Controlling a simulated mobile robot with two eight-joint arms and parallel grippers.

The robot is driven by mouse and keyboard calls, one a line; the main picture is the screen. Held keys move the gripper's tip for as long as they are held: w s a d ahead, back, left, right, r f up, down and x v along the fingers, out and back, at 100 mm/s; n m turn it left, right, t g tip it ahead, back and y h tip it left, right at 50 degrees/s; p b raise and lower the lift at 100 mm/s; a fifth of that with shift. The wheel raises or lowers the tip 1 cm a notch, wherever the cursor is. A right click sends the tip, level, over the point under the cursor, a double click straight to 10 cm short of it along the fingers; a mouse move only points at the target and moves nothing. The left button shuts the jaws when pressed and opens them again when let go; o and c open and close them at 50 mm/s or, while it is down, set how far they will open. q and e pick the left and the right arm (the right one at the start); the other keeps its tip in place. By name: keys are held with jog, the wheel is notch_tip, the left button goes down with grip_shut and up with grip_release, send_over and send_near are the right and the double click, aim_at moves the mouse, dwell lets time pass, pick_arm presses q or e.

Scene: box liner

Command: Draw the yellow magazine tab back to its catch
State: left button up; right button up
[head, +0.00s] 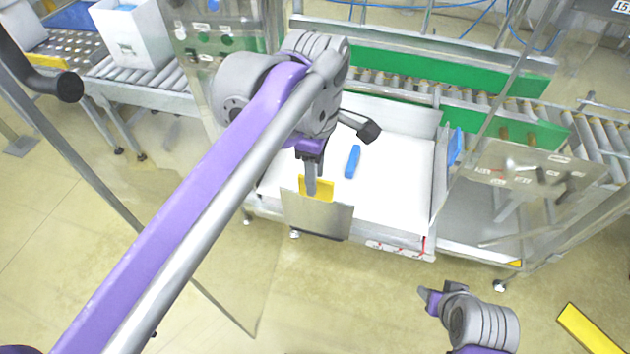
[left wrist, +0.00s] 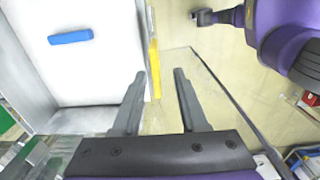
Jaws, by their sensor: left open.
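The yellow magazine tab (head: 318,188) stands at the front edge of the white magazine (head: 395,190), above a grey metal plate (head: 318,216). In the left wrist view the tab (left wrist: 154,68) shows nearly edge-on as a thin yellow strip. My left gripper (head: 311,188) is open at the tab. In the left wrist view the strip lies between the fingertips of my left gripper (left wrist: 160,72), nearer the left finger; I cannot tell whether they touch. My right gripper (head: 426,294) is low and well apart from the magazine; its finger opening is unclear.
A blue handle-like piece (head: 353,161) lies on the white surface; it also shows in the left wrist view (left wrist: 70,37). A roller conveyor with green side rails (head: 440,72) runs behind. Clear panels and metal posts flank the magazine. The floor in front is open.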

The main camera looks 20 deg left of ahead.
pick_arm(q)
notch_tip(320, 180, up, 7)
jog(key=shift+r, duration=0.15)
dwell(0.6)
